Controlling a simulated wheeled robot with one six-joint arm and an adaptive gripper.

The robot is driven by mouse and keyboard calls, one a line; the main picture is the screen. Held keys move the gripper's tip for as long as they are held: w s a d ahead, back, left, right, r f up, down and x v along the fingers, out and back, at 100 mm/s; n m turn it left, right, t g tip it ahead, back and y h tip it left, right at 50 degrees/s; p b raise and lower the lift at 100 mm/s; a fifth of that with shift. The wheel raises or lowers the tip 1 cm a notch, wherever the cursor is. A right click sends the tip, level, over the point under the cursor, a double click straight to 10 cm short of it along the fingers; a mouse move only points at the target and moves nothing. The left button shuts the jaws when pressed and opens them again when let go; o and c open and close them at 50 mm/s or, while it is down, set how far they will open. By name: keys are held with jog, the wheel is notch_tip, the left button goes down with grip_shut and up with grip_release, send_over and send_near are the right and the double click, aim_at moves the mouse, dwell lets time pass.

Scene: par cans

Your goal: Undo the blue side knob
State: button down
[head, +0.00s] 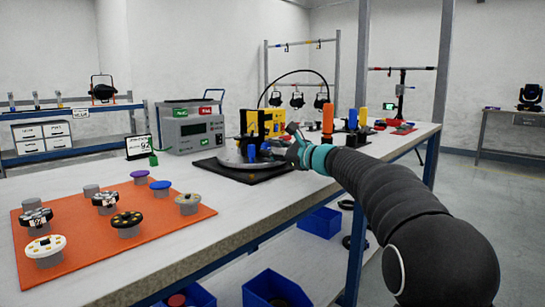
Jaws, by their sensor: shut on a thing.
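A fixture with a yellow block (264,121) and blue parts (250,146) stands on a round grey plate (229,159) on a black mat, at the middle of the bench. My gripper (284,148) reaches in from the right, low at the fixture's right side, and is shut on a small blue part there, which looks like the blue side knob. The fingertips and most of the knob are too small and hidden to see well. The teal wrist band (321,158) is just behind the gripper.
An orange mat (93,235) with several round knobs lies at the front left. A grey meter box (189,130) stands behind. Orange (328,122), yellow (363,117) and blue (353,119) upright items stand right. Blue bins (276,290) sit below the bench.

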jog(key=shift+n, duration=0.4)
jog(key=c, duration=0.8)
grip_release()
jog(key=shift+f, duration=0.1)
jog(key=shift+s+d, duration=0.15)
jog(key=shift+d, duration=0.05)
jog(key=shift+v, duration=3.85)
jog(key=shift+a, duration=0.1)
